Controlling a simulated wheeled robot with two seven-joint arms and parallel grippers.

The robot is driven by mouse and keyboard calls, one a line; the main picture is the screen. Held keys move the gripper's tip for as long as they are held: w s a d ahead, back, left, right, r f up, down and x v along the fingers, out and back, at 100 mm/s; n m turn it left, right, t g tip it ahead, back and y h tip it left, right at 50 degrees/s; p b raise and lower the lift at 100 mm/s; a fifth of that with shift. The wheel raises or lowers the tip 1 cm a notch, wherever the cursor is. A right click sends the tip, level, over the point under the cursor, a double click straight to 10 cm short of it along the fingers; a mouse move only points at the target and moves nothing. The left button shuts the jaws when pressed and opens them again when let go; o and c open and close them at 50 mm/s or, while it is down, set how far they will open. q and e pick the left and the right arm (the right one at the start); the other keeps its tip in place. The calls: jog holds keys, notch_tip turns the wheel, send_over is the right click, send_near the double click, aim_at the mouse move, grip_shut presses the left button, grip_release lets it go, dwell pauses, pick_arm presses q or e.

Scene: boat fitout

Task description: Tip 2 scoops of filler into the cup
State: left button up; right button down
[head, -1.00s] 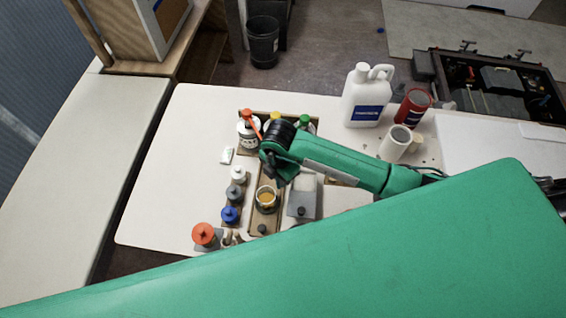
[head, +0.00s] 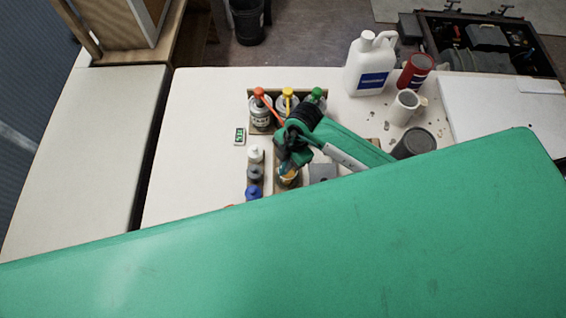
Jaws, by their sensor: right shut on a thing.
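The cup (head: 289,182) with amber contents stands on a wooden strip at the middle of the bench, partly hidden. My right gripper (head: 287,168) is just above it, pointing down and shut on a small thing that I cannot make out. A long orange handle slants from the orange-topped jar towards my right wrist. My left gripper is not in view.
Small bottles with white (head: 255,155), grey and blue (head: 253,192) tops stand left of the cup. A small display (head: 240,136) lies behind them. A white jug (head: 369,65), red can (head: 415,71) and white mug (head: 404,107) stand back right. My green arm covers the front.

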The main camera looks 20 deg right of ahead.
jog(key=shift+w+d+f+y+b, duration=0.1)
jog(key=shift+d+f+y+b, duration=0.2)
jog(key=shift+y+b, duration=0.55)
jog(key=d+y+b, duration=0.1)
jog(key=d+g+y+b, duration=0.1)
jog(key=y, duration=0.1)
jog(key=d+f+y+b, duration=0.1)
jog(key=shift+w+y+b, duration=0.3)
jog(key=shift+y+b, duration=0.05)
jog(key=shift+w+d+f+g+y+b, duration=0.1)
jog(key=shift+d+g+y+b, duration=0.2)
jog(key=shift+y+b, duration=0.35)
jog(key=shift+w+d+f+g+y+b, duration=0.1)
jog(key=shift+d+y+b, duration=0.3)
jog(key=shift+y, duration=0.35)
jog(key=shift+a+r, duration=0.1)
